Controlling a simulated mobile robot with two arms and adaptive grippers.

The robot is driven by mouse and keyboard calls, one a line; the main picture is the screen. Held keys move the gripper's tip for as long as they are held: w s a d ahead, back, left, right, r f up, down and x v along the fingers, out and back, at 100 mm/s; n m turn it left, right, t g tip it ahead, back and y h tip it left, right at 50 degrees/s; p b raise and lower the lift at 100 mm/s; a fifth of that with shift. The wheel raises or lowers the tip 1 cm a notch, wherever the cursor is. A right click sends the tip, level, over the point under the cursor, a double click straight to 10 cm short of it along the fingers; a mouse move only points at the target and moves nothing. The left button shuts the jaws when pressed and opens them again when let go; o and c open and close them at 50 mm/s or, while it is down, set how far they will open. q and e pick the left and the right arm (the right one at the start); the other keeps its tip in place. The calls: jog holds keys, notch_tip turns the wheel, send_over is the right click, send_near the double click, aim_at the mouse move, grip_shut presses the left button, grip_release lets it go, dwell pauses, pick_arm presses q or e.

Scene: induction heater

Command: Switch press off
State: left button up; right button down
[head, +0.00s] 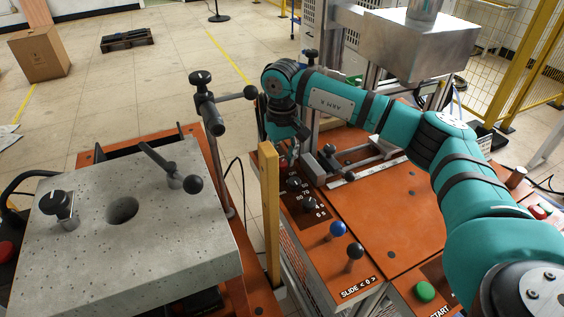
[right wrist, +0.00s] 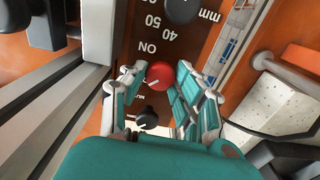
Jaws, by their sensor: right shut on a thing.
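My right gripper (head: 288,157) reaches down over the orange control panel at the near left edge of the press. In the right wrist view the fingers of my right gripper (right wrist: 157,82) stand on either side of a round red knob (right wrist: 159,75) and are shut on it. The knob has a pale pointer mark, and the word ON is printed beside it. In the head view the arm and fingers mostly hide this knob. My left gripper is not in view.
Black dials (head: 294,183) sit near the gripper on the panel. A blue-ball lever (head: 338,229), a black-ball lever (head: 354,251) and a green START button (head: 425,291) are nearer. A yellow post (head: 270,215) stands between the panel and a grey block (head: 130,240).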

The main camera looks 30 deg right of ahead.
aim_at(282, 162)
jog(key=shift+w+r, duration=0.1)
dwell(0.5)
jog(key=c, duration=1)
grip_release()
notch_tip(282, 162, up, 12)
